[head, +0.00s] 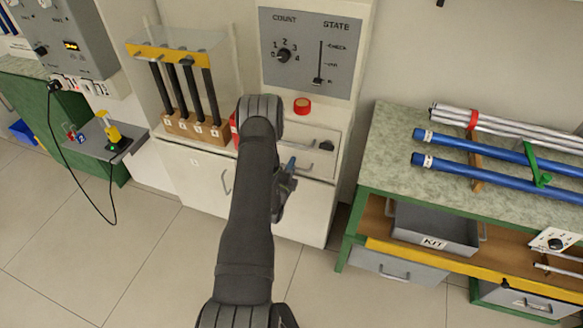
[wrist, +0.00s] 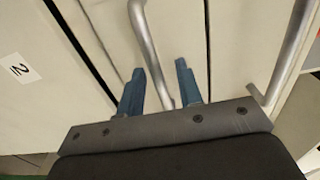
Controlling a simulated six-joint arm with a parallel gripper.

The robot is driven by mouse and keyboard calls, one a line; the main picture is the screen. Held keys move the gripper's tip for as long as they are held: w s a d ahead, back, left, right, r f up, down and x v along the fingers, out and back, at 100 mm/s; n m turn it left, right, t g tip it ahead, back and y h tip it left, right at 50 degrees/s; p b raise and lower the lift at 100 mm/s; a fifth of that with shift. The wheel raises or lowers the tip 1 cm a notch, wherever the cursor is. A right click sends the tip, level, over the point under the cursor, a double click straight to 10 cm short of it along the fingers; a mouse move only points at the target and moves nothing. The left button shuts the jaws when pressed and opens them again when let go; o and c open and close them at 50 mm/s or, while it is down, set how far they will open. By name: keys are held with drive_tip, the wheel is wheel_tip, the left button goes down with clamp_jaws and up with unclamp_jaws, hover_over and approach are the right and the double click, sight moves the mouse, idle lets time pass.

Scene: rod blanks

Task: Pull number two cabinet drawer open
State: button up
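The white cabinet (head: 190,185) stands at the back, with a numbered label on its left part and drawer fronts on its right. My gripper (wrist: 160,66) is open, with its two blue fingers on either side of a grey bar handle (wrist: 152,45), not visibly pressed on it. In the head view my gripper (head: 291,164) is at the lower drawer handle (head: 304,168), partly hidden by my arm. A sideways label that looks like a 2 (wrist: 19,68) is on a panel at the left of the wrist view, across a dark gap from the handle's panel.
A second bar handle (wrist: 290,50) runs close on the right in the wrist view. A green workbench (head: 385,160) with pipes stands to the right. The floor in front is clear.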

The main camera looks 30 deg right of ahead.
clamp_jaws()
drive_tip(key=v, duration=1.3)
drive_tip(key=shift+s, duration=0.1)
drive_tip(key=shift+o, duration=0.2)
unclamp_jaws()
drive_tip(key=shift+a, duration=0.1)
drive_tip(key=v, duration=1.7)
drive_tip(key=shift+r, duration=0.15)
